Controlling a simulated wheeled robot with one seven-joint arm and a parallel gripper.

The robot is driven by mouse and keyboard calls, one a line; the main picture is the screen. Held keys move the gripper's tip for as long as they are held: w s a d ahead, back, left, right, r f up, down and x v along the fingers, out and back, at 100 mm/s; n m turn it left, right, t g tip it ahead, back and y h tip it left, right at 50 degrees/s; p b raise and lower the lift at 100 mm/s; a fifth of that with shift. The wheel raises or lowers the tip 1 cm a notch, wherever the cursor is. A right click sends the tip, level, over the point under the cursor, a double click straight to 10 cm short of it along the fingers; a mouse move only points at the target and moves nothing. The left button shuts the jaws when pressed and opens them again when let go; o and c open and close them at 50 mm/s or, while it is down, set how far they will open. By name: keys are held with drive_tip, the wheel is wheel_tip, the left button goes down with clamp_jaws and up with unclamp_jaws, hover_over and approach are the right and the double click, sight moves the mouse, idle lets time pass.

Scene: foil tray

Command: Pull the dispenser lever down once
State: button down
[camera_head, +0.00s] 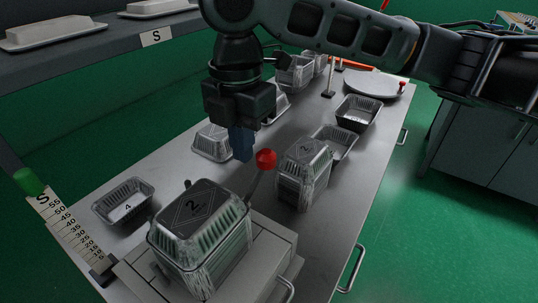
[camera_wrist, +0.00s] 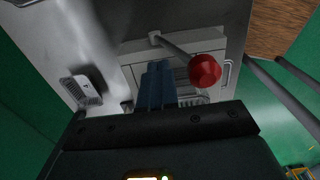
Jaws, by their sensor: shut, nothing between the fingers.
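The dispenser (camera_head: 270,262) is a grey box at the front of the bench, with a stack of foil trays (camera_head: 200,225) marked 2 on it. Its lever is a thin rod with a red ball knob (camera_head: 266,158), tilted up on the right side of the stack. In the wrist view the red knob (camera_wrist: 205,70) and rod show plainly. My gripper (camera_head: 242,155) has its blue fingers shut and empty, pointing down just left of the knob. In the wrist view the fingers (camera_wrist: 158,68) are apart from the knob, with a gap between.
Another foil stack (camera_head: 303,175) marked 2 stands close right of the knob. Empty foil trays (camera_head: 123,207) and a round plate (camera_head: 372,84) lie on the bench. A scale strip (camera_head: 70,235) stands at the left. A shelf (camera_head: 110,38) overhangs the back left.

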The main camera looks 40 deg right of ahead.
sight(273, 156)
drive_tip(key=shift+s, duration=0.15)
drive_tip(key=shift+s+d, duration=0.2)
drive_tip(key=shift+s, duration=0.35)
drive_tip(key=shift+s+d, duration=0.2)
drive_tip(key=shift+s, duration=0.3)
drive_tip(key=shift+s+d+f, duration=0.25)
drive_tip(key=shift+s+f, duration=0.15)
drive_tip(key=shift+s, duration=0.35)
drive_tip(key=shift+s+d+f, duration=0.2)
drive_tip(key=shift+s+f, duration=0.2)
drive_tip(key=shift+s, duration=0.35)
drive_tip(key=shift+s+d+f+b, duration=0.25)
drive_tip(key=shift+s+f+b, duration=0.25)
drive_tip(key=shift+s+f, duration=0.15)
drive_tip(key=shift+s+d+f+b, duration=0.2)
drive_tip(key=shift+s+f+b, duration=0.3)
drive_tip(key=shift+s, duration=0.1)
